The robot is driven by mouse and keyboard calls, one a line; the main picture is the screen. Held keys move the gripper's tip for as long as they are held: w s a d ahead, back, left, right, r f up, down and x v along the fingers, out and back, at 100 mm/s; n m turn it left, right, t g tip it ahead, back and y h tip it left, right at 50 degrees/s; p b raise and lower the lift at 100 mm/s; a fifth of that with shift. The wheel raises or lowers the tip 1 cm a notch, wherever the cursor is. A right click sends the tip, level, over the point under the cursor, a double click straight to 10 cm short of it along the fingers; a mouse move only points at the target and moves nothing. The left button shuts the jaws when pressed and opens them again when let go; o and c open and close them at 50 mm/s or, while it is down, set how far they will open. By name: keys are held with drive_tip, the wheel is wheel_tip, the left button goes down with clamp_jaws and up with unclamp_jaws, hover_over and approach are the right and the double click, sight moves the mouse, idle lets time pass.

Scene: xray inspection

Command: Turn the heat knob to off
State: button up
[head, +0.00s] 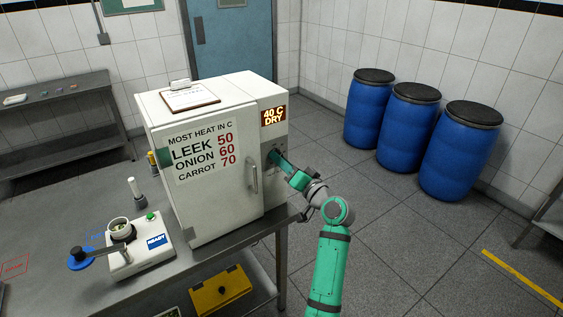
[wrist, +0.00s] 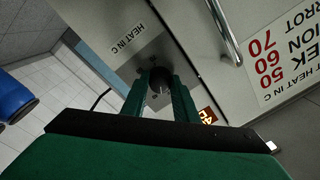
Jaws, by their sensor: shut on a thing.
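The heat knob (wrist: 159,82) is a dark round knob on a metal panel (wrist: 152,52) marked "HEAT IN C" in the wrist view. My gripper (wrist: 158,78) is shut on the knob, with one green finger on each side of it. In the head view my gripper (head: 274,156) reaches the right part of the front of the white oven (head: 214,205), and the knob is hidden behind it. The display (head: 273,116) above it reads "40 C DRY". The knob's pointer and the scale marks cannot be made out.
The oven's door handle (head: 253,175) is just left of my gripper. A sign (head: 203,155) on the door lists leek 50, onion 60, carrot 70. A device marked "READY" (head: 140,246) stands on the bench left. Blue barrels (head: 408,127) stand right; the floor between is clear.

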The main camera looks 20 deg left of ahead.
drive_tip(key=shift+a+f, duration=0.1)
idle(0.3)
drive_tip(key=o, duration=1.1)
drive_tip(key=shift+c, duration=0.2)
drive_tip(key=v, duration=1.1)
